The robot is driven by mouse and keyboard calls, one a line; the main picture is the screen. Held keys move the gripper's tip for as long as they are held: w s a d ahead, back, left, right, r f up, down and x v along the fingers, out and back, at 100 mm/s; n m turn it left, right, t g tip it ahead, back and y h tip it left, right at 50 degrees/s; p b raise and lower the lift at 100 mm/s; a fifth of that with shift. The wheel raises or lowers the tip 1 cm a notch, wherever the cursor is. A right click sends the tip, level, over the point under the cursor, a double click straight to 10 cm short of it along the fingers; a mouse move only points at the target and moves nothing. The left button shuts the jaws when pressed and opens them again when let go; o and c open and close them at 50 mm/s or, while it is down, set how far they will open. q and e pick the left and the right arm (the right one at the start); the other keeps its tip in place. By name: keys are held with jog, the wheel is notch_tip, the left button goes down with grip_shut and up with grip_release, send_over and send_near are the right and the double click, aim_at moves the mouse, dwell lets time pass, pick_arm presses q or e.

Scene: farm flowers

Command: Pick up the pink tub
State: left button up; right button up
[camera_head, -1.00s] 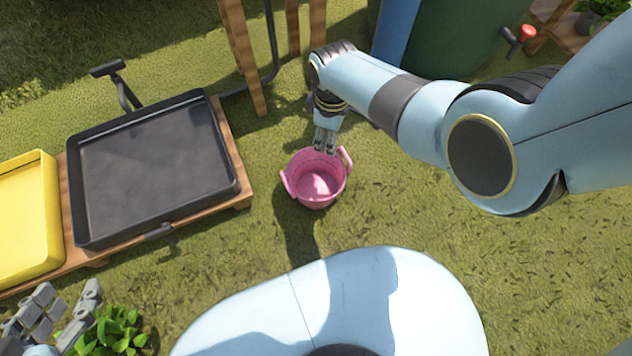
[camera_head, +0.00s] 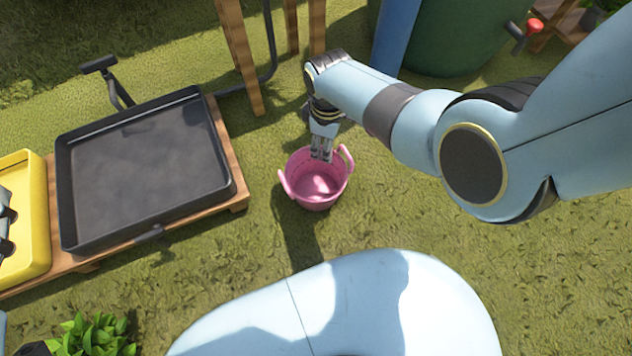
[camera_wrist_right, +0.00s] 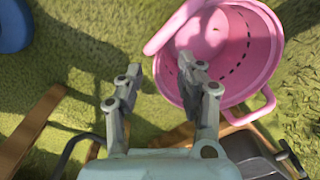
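The pink tub (camera_head: 316,192) stands upright on the grass, with a handle on each side. It also shows in the right wrist view (camera_wrist_right: 240,85), at the upper right. My right gripper (camera_head: 321,157) points down at the tub's far rim. In the right wrist view my right gripper (camera_wrist_right: 160,68) has its two fingers apart with nothing clamped. One finger overlaps the tub's opening and the other is over the grass outside the rim. I cannot tell whether they touch the tub. My left gripper (camera_head: 5,230) shows only partly at the left edge, over the yellow tray.
A black tray (camera_head: 145,170) and the yellow tray (camera_head: 38,225) sit on a low wooden platform (camera_head: 236,185) left of the tub. Wooden legs (camera_head: 240,55) stand behind it, and a green barrel (camera_head: 450,35) farther right. A leafy plant (camera_head: 95,335) is at lower left. Grass right of the tub is clear.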

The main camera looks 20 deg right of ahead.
notch_tip(320, 180, down, 2)
jog(key=shift+f+b, duration=0.15)
jog(key=shift+b, duration=0.65)
pick_arm(q)
notch_tip(320, 180, up, 12)
jog(key=w+d+m+t+h, duration=0.1)
jog(key=w+t+h, duration=0.1)
jog(key=t, duration=0.3)
jog(key=shift+w+d+m, duration=0.15)
jog(key=shift+w+m, duration=0.15)
jog(key=shift+w, duration=0.15)
pick_arm(e)
grip_shut()
